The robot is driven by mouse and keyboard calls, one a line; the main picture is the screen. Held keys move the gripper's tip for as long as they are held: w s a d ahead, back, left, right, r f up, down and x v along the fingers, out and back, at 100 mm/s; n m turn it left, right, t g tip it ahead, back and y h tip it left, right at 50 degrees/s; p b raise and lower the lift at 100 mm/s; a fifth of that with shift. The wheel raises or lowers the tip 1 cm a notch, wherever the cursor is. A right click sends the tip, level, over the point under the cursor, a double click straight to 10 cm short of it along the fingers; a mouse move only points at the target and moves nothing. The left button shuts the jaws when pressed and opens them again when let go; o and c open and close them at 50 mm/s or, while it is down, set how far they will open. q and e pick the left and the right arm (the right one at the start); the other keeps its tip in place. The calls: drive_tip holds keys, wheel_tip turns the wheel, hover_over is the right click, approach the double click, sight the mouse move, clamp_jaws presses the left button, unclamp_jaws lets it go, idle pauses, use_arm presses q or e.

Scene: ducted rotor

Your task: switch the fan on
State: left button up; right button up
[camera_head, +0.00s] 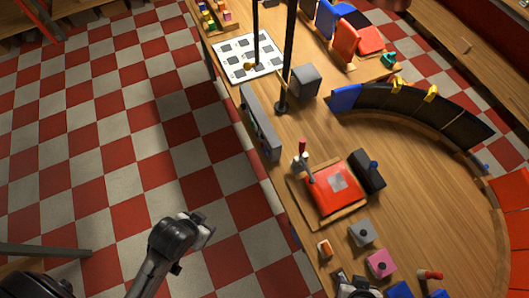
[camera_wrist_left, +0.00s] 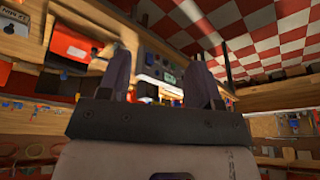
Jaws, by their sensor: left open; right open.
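I cannot make out a fan or its rotor for certain in either view. A long grey panel (camera_head: 261,124) stands along the table's floor-side edge. The left wrist view shows a panel with small controls (camera_wrist_left: 163,66), too small to read. My left gripper (camera_head: 203,232) is over the checkered floor, left of the table and apart from it. Its two fingers (camera_wrist_left: 162,85) stand wide apart with nothing between them in the left wrist view. My right gripper (camera_head: 358,286) is at the bottom edge of the head view, partly cut off, by the table's near end.
A red box (camera_head: 322,198) lies on a wooden board, with a dark block (camera_head: 367,171) beside it. Grey (camera_head: 362,233) and pink (camera_head: 381,264) blocks stand nearer. A black pole (camera_head: 287,55) rises behind the panel. The floor left of the table (camera_head: 110,150) is clear.

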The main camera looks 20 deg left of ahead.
use_arm(q)
drive_tip(key=shift+d, duration=0.15)
drive_tip(key=c, duration=1)
clamp_jaws()
drive_tip(key=shift+a, duration=0.2)
drive_tip(key=shift+d, duration=0.2)
drive_tip(key=shift+a, duration=0.1)
